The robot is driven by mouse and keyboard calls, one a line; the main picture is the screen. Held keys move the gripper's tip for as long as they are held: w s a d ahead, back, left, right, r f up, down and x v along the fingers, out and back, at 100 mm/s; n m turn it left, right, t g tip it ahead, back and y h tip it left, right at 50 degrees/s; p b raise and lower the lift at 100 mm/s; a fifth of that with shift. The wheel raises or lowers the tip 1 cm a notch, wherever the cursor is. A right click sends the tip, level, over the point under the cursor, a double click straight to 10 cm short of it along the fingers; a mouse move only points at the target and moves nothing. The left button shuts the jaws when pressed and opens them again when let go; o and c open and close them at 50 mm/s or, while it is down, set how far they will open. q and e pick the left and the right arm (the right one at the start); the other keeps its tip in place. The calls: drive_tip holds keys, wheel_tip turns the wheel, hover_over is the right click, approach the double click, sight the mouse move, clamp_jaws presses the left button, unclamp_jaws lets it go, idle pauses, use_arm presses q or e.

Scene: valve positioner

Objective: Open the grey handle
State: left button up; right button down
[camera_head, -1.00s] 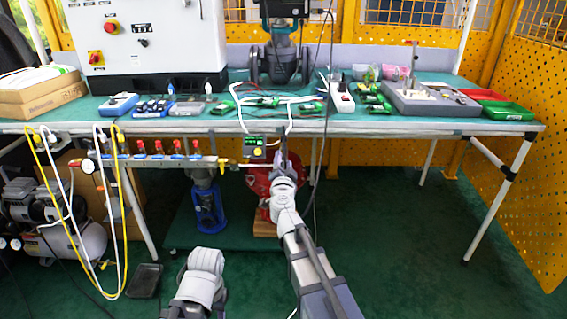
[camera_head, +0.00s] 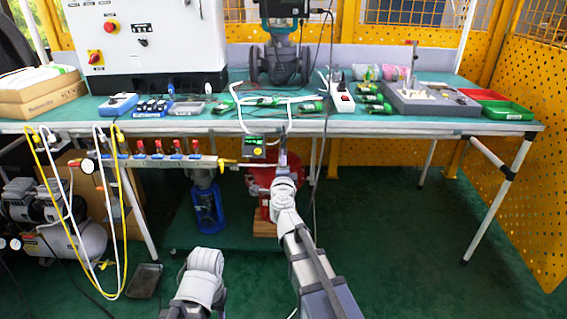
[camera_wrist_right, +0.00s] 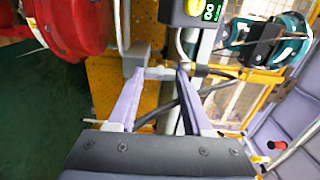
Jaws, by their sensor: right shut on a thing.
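The grey handle (camera_wrist_right: 160,72) shows in the right wrist view as a small grey piece on a metal fitting. My right gripper (camera_wrist_right: 158,73) has its two purple-grey fingers on either side of the handle, shut on it. In the head view my right gripper (camera_head: 283,157) is just below the table's front edge, beside a small display device (camera_head: 253,148). The handle is too small to make out there. My left arm shows at the bottom of the head view, but its gripper is not in view.
A manifold bar with red-topped valves (camera_head: 170,161) runs below the table edge (camera_head: 400,129), left of the right gripper. A red round body (camera_head: 262,178) is close behind the gripper. Cables hang nearby. The green floor (camera_head: 400,240) at right is clear.

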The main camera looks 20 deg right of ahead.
idle(0.5)
drive_tip(key=shift+c, duration=1.6)
unclamp_jaws()
drive_tip(key=v, duration=0.8)
